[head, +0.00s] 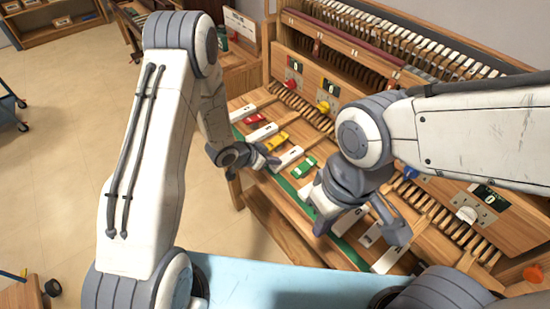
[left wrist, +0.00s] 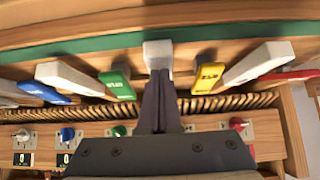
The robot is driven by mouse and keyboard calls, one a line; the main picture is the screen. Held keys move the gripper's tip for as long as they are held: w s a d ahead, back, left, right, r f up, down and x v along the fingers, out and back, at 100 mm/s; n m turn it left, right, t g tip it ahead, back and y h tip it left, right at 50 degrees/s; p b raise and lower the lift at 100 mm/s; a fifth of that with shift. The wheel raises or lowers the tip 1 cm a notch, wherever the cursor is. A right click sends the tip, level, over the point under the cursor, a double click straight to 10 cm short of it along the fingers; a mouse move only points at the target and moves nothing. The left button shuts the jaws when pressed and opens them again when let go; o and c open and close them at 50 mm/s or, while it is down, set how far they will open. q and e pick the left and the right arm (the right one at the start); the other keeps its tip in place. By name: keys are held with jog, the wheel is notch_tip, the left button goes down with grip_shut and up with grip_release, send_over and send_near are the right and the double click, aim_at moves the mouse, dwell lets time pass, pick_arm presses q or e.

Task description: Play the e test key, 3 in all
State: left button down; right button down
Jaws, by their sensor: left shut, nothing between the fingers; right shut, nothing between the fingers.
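A row of test keys runs along the wooden bench: a red key (head: 254,118), a yellow key (head: 277,141), a green key (head: 305,166) and white keys. The letters are too small to read, so I cannot tell which is e. My left gripper (head: 270,162) is shut and empty at the white key (head: 289,157) between yellow and green. In the left wrist view its fingertips (left wrist: 160,75) overlap that white key (left wrist: 158,53); I cannot tell whether they touch it. My right gripper (head: 401,238) is shut and empty, over white keys (head: 369,236) further right.
Behind the keys, a wooden panel carries coloured knobs, including a red knob (head: 290,84) and a yellow knob (head: 323,107), with small displays (head: 334,91) above, some reading 0. A green strip (head: 350,250) runs along the keys' front. A blue cart (head: 9,105) stands at far left.

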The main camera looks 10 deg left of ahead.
pick_arm(q)
jog(key=shift+r, duration=0.15)
jog(key=shift+r+p, duration=0.7)
jog(key=shift+r+p, duration=0.25)
jog(key=shift+p, duration=0.05)
notch_tip(320, 180, up, 4)
jog(key=p, duration=0.3)
jog(key=b+v, duration=0.1)
jog(key=v, duration=0.8)
jog(key=shift+s+a, duration=0.25)
jog(key=shift+s, duration=0.05)
jog(key=shift+r, duration=0.1)
dwell(4.0)
